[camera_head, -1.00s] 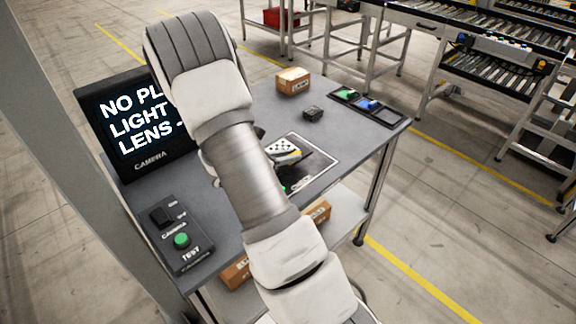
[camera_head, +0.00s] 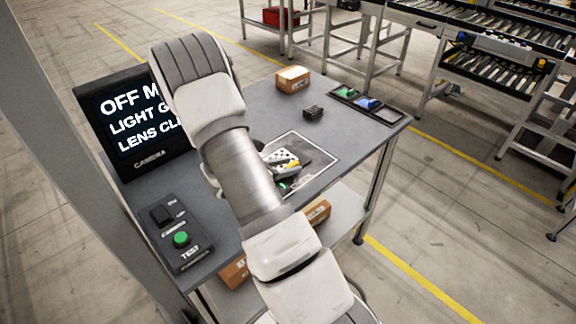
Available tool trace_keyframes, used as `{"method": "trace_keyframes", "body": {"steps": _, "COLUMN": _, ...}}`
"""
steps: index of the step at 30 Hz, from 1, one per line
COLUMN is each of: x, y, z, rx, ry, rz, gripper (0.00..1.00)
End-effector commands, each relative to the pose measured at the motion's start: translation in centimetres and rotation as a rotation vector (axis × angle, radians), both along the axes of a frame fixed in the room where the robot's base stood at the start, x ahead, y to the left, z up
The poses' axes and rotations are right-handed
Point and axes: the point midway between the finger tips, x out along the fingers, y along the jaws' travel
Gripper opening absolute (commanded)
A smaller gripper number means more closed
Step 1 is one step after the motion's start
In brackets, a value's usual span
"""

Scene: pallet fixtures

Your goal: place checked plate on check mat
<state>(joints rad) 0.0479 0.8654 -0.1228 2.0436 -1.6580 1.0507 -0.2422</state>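The checked plate (camera_head: 284,160), white with black squares and a yellow edge, shows just right of my arm in the head view. It is over the inner left part of the dark check mat (camera_head: 318,160), which has a thin white outline. My arm covers part of the plate and the mat's left side. I cannot tell whether the plate lies flat or touches the mat. My gripper is hidden behind my arm near the plate, so its fingers and any hold do not show. The screen (camera_head: 128,118) reads "OFF M…", "LIGHT G…", "LENS CL…", partly covered.
A control box (camera_head: 172,232) with a black switch and green button stands at the table's front left. A cardboard box (camera_head: 292,79), a small black block (camera_head: 313,113) and a dark tray (camera_head: 367,104) with green and blue pieces are at the back. The table's right edge is open.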

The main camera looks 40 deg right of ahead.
Motion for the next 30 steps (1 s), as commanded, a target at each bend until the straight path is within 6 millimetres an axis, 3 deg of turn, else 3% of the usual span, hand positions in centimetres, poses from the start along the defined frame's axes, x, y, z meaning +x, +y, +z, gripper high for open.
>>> {"method": "trace_keyframes", "body": {"steps": 12, "x": 0.0, "y": 0.0, "z": 0.6, "rx": 0.0, "ry": 0.0, "rz": 0.0, "gripper": 0.52}}
{"method": "trace_keyframes", "body": {"steps": 24, "x": -0.5, "y": 7.6, "z": 3.5, "rx": 0.001, "ry": -0.002, "rz": 0.005, "gripper": 0.52}}
{"method": "trace_keyframes", "body": {"steps": 30, "x": -0.7, "y": 10.3, "z": 4.6, "rx": 0.0, "ry": -0.001, "rz": 0.003, "gripper": 0.52}}
